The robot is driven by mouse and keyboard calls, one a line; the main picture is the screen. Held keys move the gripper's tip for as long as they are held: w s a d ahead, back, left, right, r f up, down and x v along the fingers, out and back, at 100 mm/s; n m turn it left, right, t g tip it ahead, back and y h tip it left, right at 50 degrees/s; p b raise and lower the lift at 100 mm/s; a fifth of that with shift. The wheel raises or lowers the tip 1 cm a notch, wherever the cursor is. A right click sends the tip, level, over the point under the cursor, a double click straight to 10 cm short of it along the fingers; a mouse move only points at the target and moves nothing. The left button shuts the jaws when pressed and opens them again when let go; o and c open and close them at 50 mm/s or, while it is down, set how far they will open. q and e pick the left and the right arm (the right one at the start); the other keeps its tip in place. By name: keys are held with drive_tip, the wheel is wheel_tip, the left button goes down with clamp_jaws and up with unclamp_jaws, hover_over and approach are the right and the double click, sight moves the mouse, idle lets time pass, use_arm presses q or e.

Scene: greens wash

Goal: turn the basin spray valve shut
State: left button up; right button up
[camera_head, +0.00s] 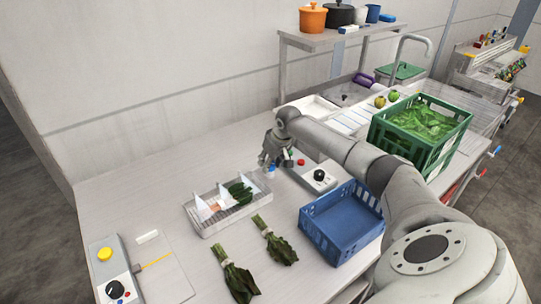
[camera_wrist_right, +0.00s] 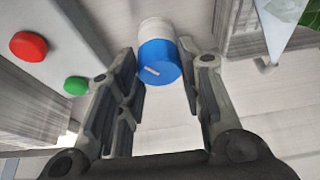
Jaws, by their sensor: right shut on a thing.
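My right gripper (camera_head: 277,158) is over the middle of the counter, and its fingers are on either side of a cylinder with a blue end and a white body (camera_wrist_right: 157,62). It is shut on this cylinder; a bit of blue shows at the fingertips in the head view. Valve handles stick out at the counter's right edge: a red one (camera_head: 481,172) and a blue one (camera_head: 494,152). I cannot tell which is the basin spray valve or how it is turned. My right gripper is well away from both. My left gripper is out of view.
A control box (camera_head: 318,177) with a red button and black knob stands beside the gripper. A blue crate (camera_head: 343,222), a wire tray (camera_head: 203,227) and leafy bunches (camera_head: 236,279) lie in front. A green crate of leaves (camera_head: 402,143) stands between the gripper and the handles.

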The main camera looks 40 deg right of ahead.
drive_tip(key=m+p, duration=0.2)
drive_tip(key=m+h+p, duration=0.1)
drive_tip(key=p, duration=0.1)
drive_tip(key=m+h+p, duration=0.1)
drive_tip(key=m+p, duration=0.1)
drive_tip(key=shift+a+r+m+g+p, duration=0.2)
drive_tip(key=shift+r+m+g+p, duration=0.1)
drive_tip(key=shift+g, duration=0.1)
drive_tip(key=m+p, duration=0.1)
drive_tip(key=m, duration=0.1)
drive_tip(key=shift+w+f+m+g+h+p, duration=0.1)
drive_tip(key=shift+f+m+g+h+p, duration=0.05)
drive_tip(key=shift+m+g+h+p, duration=0.2)
drive_tip(key=shift+a+m+g+h, duration=0.1)
drive_tip(key=shift+m+g+h, duration=0.15)
drive_tip(key=shift+m, duration=0.6)
drive_tip(key=shift+w+f+m+g, duration=0.15)
drive_tip(key=shift+m+g, duration=0.15)
drive_tip(key=shift+m, duration=0.6)
drive_tip(key=m+g+b, duration=0.1)
drive_tip(key=m, duration=0.1)
drive_tip(key=shift+m+h, duration=0.4)
drive_tip(key=shift+m+b, duration=0.4)
drive_tip(key=shift+m, duration=0.1)
drive_tip(key=o, duration=1)
